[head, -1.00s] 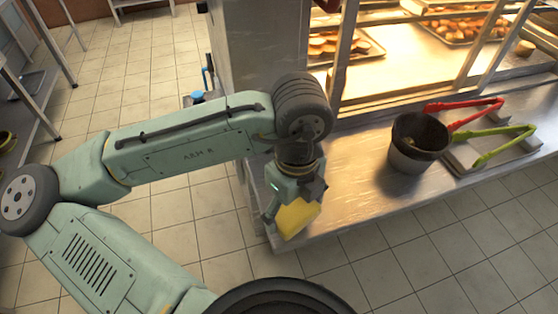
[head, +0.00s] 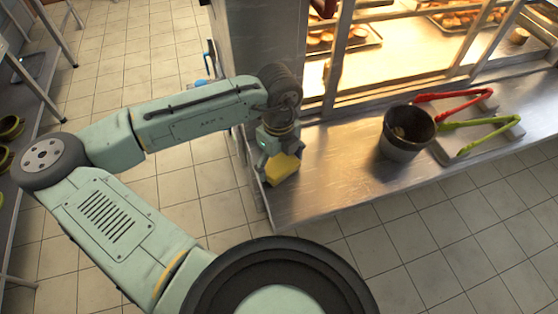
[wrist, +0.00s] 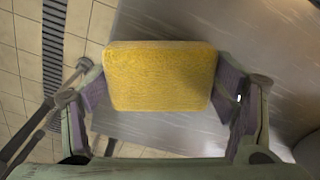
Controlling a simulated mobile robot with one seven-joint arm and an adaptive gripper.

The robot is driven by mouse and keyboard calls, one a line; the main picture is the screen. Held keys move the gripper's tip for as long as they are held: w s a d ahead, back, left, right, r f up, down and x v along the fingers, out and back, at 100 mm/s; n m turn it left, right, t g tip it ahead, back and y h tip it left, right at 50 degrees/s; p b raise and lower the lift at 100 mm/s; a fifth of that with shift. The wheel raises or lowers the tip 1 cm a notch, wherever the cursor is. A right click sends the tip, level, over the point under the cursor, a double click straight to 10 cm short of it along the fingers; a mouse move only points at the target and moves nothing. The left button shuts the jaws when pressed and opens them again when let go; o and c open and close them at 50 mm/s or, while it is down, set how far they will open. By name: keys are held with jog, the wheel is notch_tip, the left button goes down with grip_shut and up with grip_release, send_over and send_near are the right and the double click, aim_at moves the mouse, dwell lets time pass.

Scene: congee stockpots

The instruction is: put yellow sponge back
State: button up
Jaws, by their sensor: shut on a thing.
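The yellow sponge (head: 283,169) is between the fingers of my gripper (head: 277,160), over the left end of the steel counter (head: 330,190). In the wrist view the sponge (wrist: 160,76) fills the gap between the two finger pads, and my gripper (wrist: 160,88) is shut on it. The counter surface (wrist: 270,40) shows behind and to the right of the sponge. I cannot tell whether the sponge touches the counter.
A dark bucket (head: 406,138) stands on the counter to the right. Red tongs (head: 455,96) and green tongs (head: 480,128) lie at a tray (head: 470,146) beyond it. A lit glass case (head: 400,55) with pastries stands behind. The counter between gripper and bucket is clear.

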aim_at(279, 162)
jog(key=shift+f, duration=0.4)
jog(key=shift+f, duration=0.1)
jog(key=o, duration=1.1)
jog(key=shift+o, duration=0.2)
notch_tip(279, 162, up, 12)
